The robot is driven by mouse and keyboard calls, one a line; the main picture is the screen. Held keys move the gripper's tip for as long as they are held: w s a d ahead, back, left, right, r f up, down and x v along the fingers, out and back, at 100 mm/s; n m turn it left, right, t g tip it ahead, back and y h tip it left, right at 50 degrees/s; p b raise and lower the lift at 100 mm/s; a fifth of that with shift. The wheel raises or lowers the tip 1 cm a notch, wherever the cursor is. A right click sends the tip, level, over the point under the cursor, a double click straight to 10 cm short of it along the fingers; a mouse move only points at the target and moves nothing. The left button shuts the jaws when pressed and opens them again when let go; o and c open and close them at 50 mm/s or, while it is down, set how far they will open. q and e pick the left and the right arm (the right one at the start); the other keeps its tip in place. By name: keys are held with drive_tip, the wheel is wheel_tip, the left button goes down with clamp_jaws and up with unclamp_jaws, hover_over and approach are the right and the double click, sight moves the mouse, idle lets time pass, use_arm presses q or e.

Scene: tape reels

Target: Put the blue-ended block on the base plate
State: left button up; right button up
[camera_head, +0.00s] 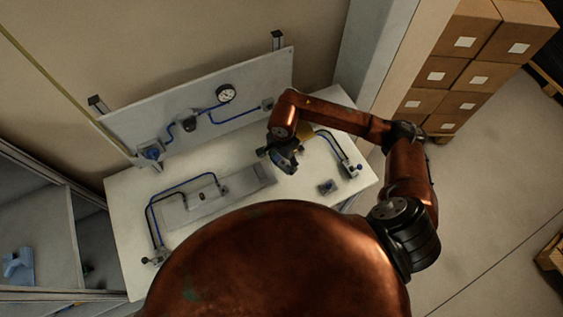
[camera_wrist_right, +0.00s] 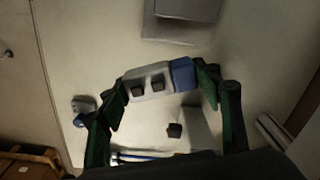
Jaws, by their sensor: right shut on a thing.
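The blue-ended block (camera_wrist_right: 155,83) is pale grey with two dark knobs on top and a blue end (camera_wrist_right: 183,73). My right gripper (camera_wrist_right: 161,90) is shut on it, with one green-padded finger at each end. In the head view my right gripper (camera_head: 284,160) is over the table beside the right end of the base plate (camera_head: 207,208). The block is mostly hidden there by the gripper. The base plate is a long grey plate lying on the table; a grey plate edge (camera_wrist_right: 180,38) also shows at the top of the wrist view. My left gripper is out of view.
A white table (camera_head: 122,187) carries an upright panel (camera_head: 245,85) with a gauge and blue tubes along its back. Blue tubing (camera_head: 153,220) arches beside the plate's left end. A small grey part (camera_head: 327,187) and more tubing (camera_head: 335,148) stand at the right.

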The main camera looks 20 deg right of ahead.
sight(282, 164)
drive_tip(key=shift+w+d+f, duration=0.25)
drive_tip(key=shift+w+f, duration=0.55)
drive_tip(key=shift+f, duration=0.25)
wheel_tip(282, 164, down, 3)
drive_tip(key=shift+w+r+p, duration=0.1)
drive_tip(key=shift+p, duration=0.75)
drive_tip(key=shift+f, duration=0.25)
drive_tip(key=shift+f, duration=0.1)
drive_tip(key=shift+f, duration=0.1)
drive_tip(key=o, duration=1.2)
drive_tip(key=shift+o, duration=0.2)
